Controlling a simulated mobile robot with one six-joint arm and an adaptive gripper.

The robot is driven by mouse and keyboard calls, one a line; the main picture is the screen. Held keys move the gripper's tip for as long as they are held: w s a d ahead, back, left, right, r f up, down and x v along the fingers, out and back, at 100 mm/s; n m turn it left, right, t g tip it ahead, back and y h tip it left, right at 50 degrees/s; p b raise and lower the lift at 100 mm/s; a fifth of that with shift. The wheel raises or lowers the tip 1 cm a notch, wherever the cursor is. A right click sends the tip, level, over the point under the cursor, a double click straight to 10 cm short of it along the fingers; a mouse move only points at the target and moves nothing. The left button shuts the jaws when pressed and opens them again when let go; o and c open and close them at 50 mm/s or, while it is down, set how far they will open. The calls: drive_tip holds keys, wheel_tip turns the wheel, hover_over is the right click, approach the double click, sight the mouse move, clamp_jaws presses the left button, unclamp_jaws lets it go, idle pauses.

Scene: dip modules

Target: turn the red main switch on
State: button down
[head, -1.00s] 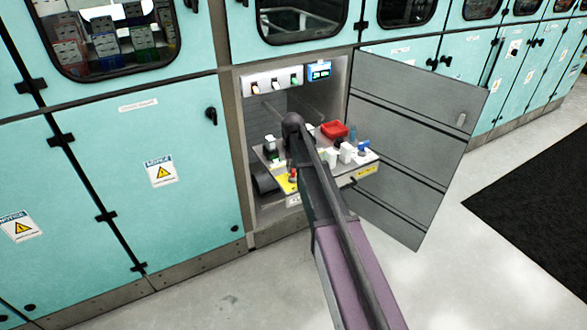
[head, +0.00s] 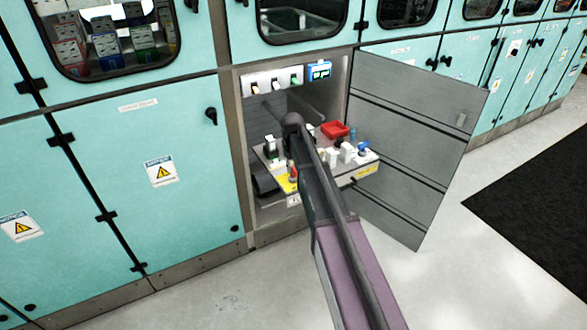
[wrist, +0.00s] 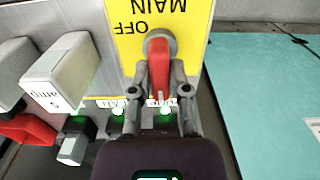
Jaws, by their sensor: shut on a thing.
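The red main switch (wrist: 159,66) is a red handle on a round grey base, set on a yellow plate (wrist: 128,50) marked "OFF" and "MAIN", upside down in the wrist view. The handle lies along the picture's vertical. My gripper (wrist: 160,92) has one finger on each side of the handle's near end and is shut on it. In the head view the red switch (head: 292,169) shows at the left front of the pulled-out drawer, beside my arm. My arm hides the fingers there.
White modules (wrist: 62,68) stand left of the switch in the wrist view, with green lamps (wrist: 118,111) near the fingers. An open grey door (head: 410,140) stands to the right. Teal cabinets (head: 150,200) flank the bay.

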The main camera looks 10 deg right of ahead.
drive_tip(key=c, duration=0.6)
unclamp_jaws()
drive_tip(key=shift+r, duration=0.1)
